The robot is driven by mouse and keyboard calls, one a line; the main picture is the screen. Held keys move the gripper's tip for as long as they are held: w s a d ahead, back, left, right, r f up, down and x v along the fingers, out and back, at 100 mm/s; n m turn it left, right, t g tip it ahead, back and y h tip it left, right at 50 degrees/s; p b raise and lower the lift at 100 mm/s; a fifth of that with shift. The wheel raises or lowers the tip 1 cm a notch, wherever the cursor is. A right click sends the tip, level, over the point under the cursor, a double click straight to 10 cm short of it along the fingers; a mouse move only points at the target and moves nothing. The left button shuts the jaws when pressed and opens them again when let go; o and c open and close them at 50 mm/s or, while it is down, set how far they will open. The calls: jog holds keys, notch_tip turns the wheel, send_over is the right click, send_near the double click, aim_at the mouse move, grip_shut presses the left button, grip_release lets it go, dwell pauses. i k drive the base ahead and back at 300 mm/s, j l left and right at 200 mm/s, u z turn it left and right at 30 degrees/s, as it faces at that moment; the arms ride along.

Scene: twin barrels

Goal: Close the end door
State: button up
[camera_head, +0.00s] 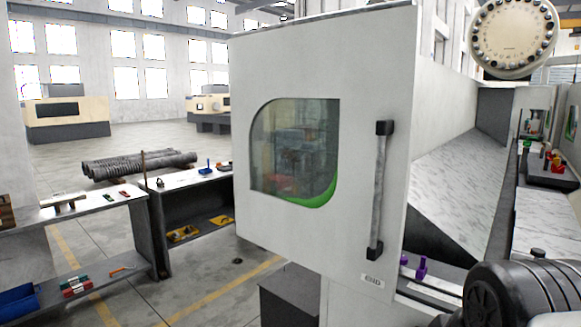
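The end door (220,140) is a large white panel in the middle of the head view. It has a rounded window with a green lower edge and an "END" label at its lower right. A vertical grey bar handle (379,190) with black mounts is on its right side. The door stands open, swung out from the machine, whose interior shows to its right. A dark rounded part of my arm is at the lower right corner. My gripper's fingers do not show, and nothing is seen touching the door or handle.
White machine bed surfaces (450,180) and a round tool disc (512,38) are at the right. Workbenches (95,205) with small tools stand at the left. Open floor (215,275) lies left of the door.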

aim_at(321, 185)
jog(key=u, duration=0.35)
jog(key=i+j+u, duration=0.2)
jog(key=i, duration=0.15)
jog(key=i+j+u, duration=0.2)
jog(key=i+u, duration=0.35)
jog(key=i, duration=1.3)
jog(key=i+j+z, duration=0.1)
jog(key=i+z, duration=0.3)
jog(key=i, duration=0.15)
jog(key=i+j+z, duration=0.35)
jog(key=i, duration=0.2)
jog(key=i+j+z, duration=0.4)
jog(key=i, duration=0.1)
